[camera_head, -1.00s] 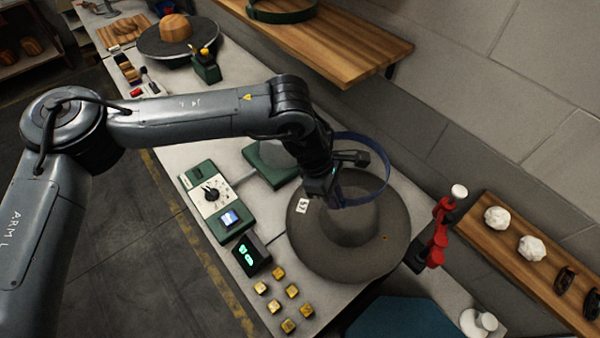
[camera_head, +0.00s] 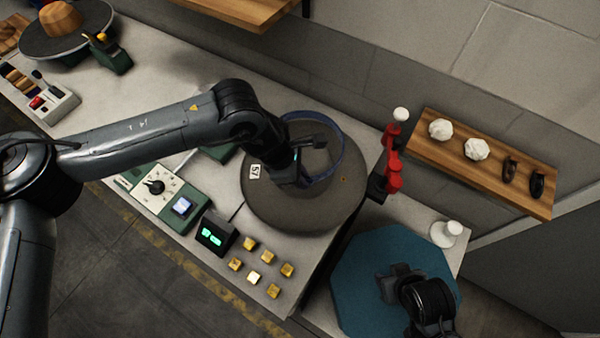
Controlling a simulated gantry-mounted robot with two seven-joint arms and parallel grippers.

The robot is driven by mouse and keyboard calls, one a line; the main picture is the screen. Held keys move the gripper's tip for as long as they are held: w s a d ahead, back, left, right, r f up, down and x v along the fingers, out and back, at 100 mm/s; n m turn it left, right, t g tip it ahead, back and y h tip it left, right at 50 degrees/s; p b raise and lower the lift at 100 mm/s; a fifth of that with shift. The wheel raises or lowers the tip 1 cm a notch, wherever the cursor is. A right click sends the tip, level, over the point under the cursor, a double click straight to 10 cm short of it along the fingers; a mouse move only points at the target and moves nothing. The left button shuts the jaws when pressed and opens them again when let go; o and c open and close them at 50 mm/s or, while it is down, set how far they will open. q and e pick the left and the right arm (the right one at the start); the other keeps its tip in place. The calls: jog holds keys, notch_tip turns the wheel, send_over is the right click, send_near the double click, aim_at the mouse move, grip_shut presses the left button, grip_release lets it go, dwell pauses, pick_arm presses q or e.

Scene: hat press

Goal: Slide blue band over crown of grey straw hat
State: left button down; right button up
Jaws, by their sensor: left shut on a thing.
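The grey straw hat (camera_head: 297,214) lies brim-down on the pale bench, with a white "57" tag on its brim. The blue band (camera_head: 343,150) is a thin ring at the hat's crown. My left gripper (camera_head: 306,160) is shut on the band's near side and hides part of the band and crown. The band looks roughly level; I cannot tell whether it is around the crown or just above it. My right gripper (camera_head: 392,278) is over the blue octagonal surface at lower right, apart from the hat; its jaws are unclear.
A green control box (camera_head: 165,197), a small display (camera_head: 214,234) and several brass cubes (camera_head: 254,277) sit in front of the hat. A red stand (camera_head: 392,160) is close to its right. A wooden shelf (camera_head: 480,175) is farther right. The blue octagonal surface (camera_head: 365,252) is otherwise bare.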

pick_arm(q)
jog(key=shift+f+b, duration=0.75)
jog(key=shift+f, duration=1.05)
jog(key=shift+f+b, duration=1)
jog(key=shift+f, duration=1.35)
jog(key=shift+f+b, duration=1.65)
jog(key=shift+f, duration=0.1)
pick_arm(e)
notch_tip(320, 180, down, 7)
jog(key=shift+a+f, duration=0.1)
pick_arm(q)
jog(key=shift+f+b, duration=0.55)
pick_arm(e)
jog(key=shift+f, duration=0.5)
pick_arm(q)
jog(key=shift+a+f, duration=0.1)
jog(key=shift+f, duration=0.25)
pick_arm(e)
jog(key=shift+f, duration=0.25)
pick_arm(q)
jog(key=c, duration=1.2)
grip_release()
jog(key=shift+o, duration=0.9)
jog(key=shift+s, duration=0.1)
pick_arm(e)
jog(key=shift+s, duration=0.15)
